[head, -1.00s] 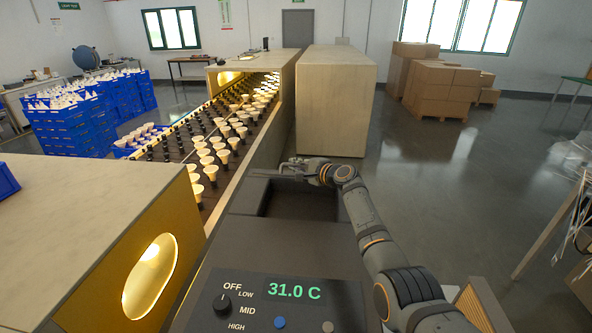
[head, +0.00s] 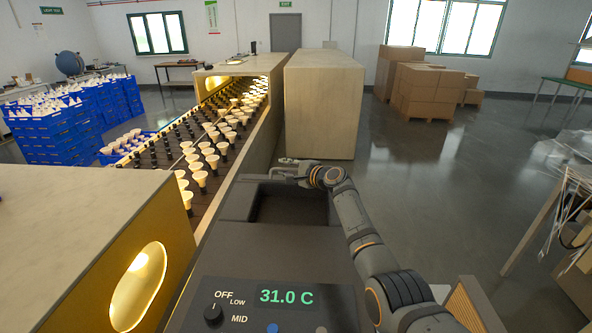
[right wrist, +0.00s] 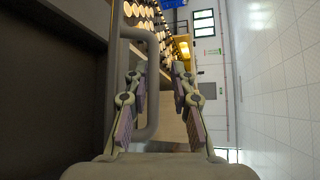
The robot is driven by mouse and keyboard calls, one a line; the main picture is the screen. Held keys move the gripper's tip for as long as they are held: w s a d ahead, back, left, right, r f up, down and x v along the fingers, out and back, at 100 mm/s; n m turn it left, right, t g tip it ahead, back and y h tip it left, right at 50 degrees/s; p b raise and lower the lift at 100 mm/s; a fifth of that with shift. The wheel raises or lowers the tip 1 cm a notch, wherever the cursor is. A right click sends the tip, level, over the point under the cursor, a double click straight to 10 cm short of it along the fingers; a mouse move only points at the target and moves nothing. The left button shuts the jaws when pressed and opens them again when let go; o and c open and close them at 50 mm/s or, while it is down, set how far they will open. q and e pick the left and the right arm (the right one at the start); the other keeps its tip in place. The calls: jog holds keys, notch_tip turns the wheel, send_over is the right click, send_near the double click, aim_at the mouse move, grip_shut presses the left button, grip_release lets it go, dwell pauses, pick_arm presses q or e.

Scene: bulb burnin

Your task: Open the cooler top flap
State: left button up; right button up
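The cooler (head: 275,250) is a dark grey box in the head view, with a control panel (head: 272,303) reading 31.0 C at its near end. A dark rectangular recess (head: 288,208) shows in its top towards the far end. My right gripper (head: 288,168) is at the far edge of this recess. In the right wrist view a grey bar handle (right wrist: 153,90) stands beside a dark surface (right wrist: 55,100). My right gripper (right wrist: 158,82) is open, with its fingers on either side of the bar. I cannot tell whether they touch it. My left gripper is not in view.
A conveyor (head: 178,172) with several bulbs runs along the cooler's left side. A pale tunnel housing (head: 80,205) stands at the near left. A large pale box (head: 325,105) stands beyond the cooler. Cartons (head: 428,95) stand at the back right.

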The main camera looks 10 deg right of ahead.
jog(key=shift+s+d+r, duration=0.1)
jog(key=shift+s+d, duration=0.1)
jog(key=shift+d, duration=0.15)
jog(key=v, duration=1.1)
jog(key=shift+r, duration=0.1)
jog(key=shift+s, duration=0.1)
